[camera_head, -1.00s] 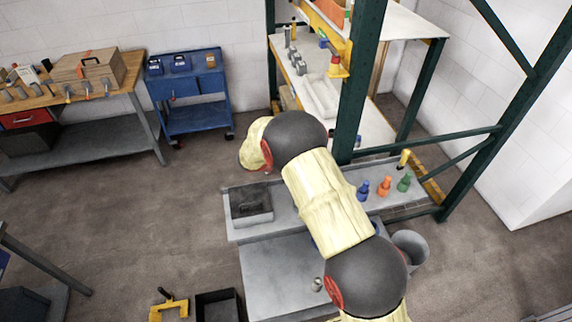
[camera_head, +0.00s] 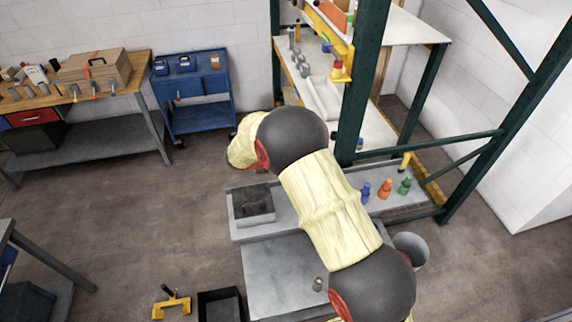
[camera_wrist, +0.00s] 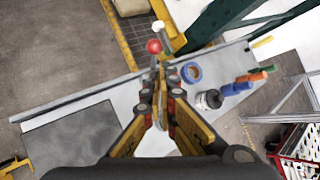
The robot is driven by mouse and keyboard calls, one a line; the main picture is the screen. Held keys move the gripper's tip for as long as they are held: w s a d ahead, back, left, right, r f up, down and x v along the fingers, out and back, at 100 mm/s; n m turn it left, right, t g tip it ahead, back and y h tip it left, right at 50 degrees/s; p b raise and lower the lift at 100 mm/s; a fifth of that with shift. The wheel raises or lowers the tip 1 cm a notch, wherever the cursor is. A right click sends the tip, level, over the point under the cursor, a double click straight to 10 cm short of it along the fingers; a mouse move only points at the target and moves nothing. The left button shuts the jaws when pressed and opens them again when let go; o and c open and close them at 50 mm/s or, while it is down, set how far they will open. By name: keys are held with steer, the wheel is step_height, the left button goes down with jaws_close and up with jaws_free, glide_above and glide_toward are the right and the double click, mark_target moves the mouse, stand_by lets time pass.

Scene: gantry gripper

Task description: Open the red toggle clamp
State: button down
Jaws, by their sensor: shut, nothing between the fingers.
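A red ball knob (camera_wrist: 153,46) stands just beyond my fingertips in the wrist view, and it looks like the handle end of the red toggle clamp. The clamp's body is hidden behind the fingers or too small to make out. A white ball knob (camera_wrist: 158,26) is just above it. My gripper (camera_wrist: 160,86) is shut and empty, its tips just short of the red knob; I cannot tell whether they touch. In the head view my arm covers the gripper and this knob.
Blue (camera_head: 364,191), orange (camera_head: 385,188) and green (camera_head: 404,184) pieces stand on the grey bench right of my arm. A blue ring (camera_wrist: 192,72) and a dark-topped cylinder (camera_wrist: 210,98) lie near the fingers. A green gantry post (camera_head: 362,75) rises close behind my arm.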

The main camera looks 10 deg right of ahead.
steer(key=w+v, duration=0.1)
steer(key=v, duration=0.5)
steer(key=shift+a+r, duration=0.15)
steer(key=shift+r, duration=0.15)
